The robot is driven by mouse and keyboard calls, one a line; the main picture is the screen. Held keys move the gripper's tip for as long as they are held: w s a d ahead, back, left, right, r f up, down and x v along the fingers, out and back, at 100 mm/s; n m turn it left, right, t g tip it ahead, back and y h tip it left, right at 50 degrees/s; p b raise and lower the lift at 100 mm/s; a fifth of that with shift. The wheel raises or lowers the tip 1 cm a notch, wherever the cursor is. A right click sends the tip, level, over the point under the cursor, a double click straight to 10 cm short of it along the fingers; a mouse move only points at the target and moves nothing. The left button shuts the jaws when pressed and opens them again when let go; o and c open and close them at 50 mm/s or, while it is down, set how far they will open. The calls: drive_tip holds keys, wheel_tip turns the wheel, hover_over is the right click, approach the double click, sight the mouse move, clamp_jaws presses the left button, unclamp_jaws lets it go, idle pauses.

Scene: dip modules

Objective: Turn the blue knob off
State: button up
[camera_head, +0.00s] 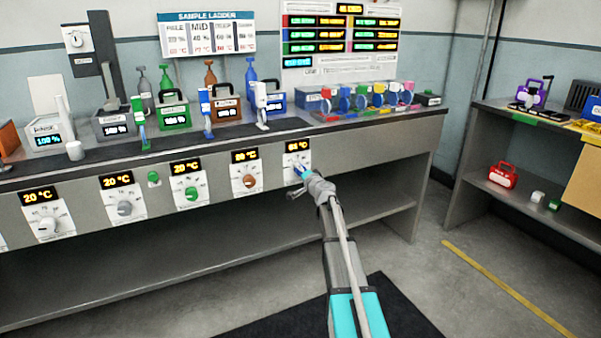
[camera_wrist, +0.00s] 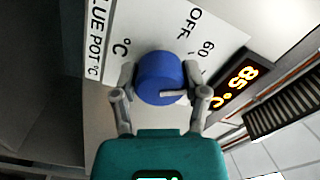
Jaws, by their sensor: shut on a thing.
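The blue knob (camera_wrist: 158,70) sits on a white dial plate (camera_wrist: 130,28) marked "OFF", "60" and "BLUE POT °C". A light grey bar, perhaps its pointer, lies across the knob's near edge toward the right finger. My gripper (camera_wrist: 160,88) has one finger on each side of the knob and is shut on it. The orange display (camera_wrist: 237,87) beside the plate reads about 85 °C. In the head view, my gripper (camera_head: 307,178) reaches the rightmost dial on the bench front and mostly hides the blue knob (camera_head: 299,170). The display (camera_head: 298,146) sits above it.
To the left on the bench front are a brown knob (camera_head: 249,181), a green knob (camera_head: 191,194) and grey knobs (camera_head: 124,208). Colored pots (camera_head: 227,108) stand on the bench top above. A shelf (camera_head: 380,208) runs below, and floor is free right of my arm.

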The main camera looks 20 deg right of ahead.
drive_tip(key=n, duration=0.4)
drive_tip(key=shift+d+n, duration=0.15)
drive_tip(key=shift+n, duration=0.15)
drive_tip(key=n, duration=0.5)
drive_tip(key=shift+f, duration=0.1)
drive_tip(key=shift+d, duration=0.1)
drive_tip(key=o, duration=1.1)
drive_tip(key=shift+o, duration=0.2)
drive_tip(key=shift+s, duration=0.1)
drive_tip(key=s, duration=1.1)
drive_tip(key=shift+s, duration=0.4)
